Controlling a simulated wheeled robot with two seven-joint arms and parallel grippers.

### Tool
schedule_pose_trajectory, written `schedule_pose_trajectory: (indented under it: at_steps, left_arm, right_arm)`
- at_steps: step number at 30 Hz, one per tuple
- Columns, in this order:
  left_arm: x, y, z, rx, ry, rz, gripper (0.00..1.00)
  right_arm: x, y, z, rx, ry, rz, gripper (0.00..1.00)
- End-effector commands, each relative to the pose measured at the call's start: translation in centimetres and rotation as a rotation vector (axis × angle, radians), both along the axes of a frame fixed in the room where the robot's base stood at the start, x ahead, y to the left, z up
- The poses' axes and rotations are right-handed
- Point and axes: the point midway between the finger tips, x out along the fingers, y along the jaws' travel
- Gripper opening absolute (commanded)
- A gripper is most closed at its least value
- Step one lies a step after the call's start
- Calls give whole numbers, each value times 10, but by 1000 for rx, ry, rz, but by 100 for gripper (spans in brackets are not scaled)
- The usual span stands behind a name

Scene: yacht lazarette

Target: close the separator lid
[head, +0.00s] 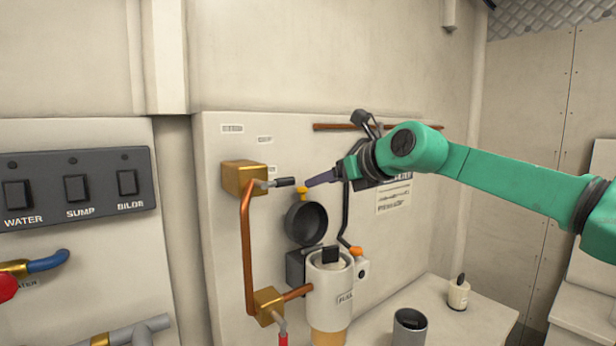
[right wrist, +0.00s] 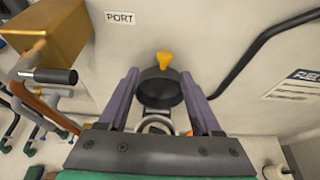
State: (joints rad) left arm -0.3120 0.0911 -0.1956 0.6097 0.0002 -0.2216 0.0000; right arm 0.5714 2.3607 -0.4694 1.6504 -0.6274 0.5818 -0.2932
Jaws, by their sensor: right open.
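The separator (head: 329,296) is a pale upright cylinder on the wall panel, and its top shows open. Its round black lid (head: 306,223) stands raised on edge above and behind the body, with a yellow knob (head: 303,191) at its upper edge. My right gripper (head: 310,183) is open and empty, its fingers pointing left beside the knob in the head view. In the right wrist view the lid (right wrist: 160,90) and knob (right wrist: 164,60) appear between the two purple fingers (right wrist: 160,74); contact cannot be made out. My left gripper is out of view.
A brass valve block (head: 244,177) with a black-gripped lever and copper pipe (head: 248,250) sits left of the lid. A dark hose (head: 346,215) runs to its right. A grey cup (head: 409,328) and small white container (head: 458,294) stand on the lower right bench.

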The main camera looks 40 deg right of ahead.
Motion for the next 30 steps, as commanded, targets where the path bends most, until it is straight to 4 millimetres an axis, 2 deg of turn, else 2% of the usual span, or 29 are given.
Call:
schedule_pose_trajectory:
  at_steps: [1,7,12,18,19,21,24,30]
  left_arm:
    - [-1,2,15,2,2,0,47]
    - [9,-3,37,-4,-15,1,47]
    - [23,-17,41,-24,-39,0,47]
    - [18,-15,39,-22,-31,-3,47]
    - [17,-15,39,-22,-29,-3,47]
    - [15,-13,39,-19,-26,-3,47]
    - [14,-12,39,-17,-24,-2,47]
    - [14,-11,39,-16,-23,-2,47]
  right_arm:
    - [13,-1,0,3,8,1,65]
    - [54,-6,-19,3,5,0,65]
    - [67,-8,-27,2,1,-1,65]
    - [67,-8,-28,1,0,-2,65]
    - [67,-8,-28,1,0,-2,62]
    - [67,-8,-28,1,0,-2,35]
    - [67,-8,-28,1,0,-2,0]
    - [67,-8,-28,1,0,-2,0]
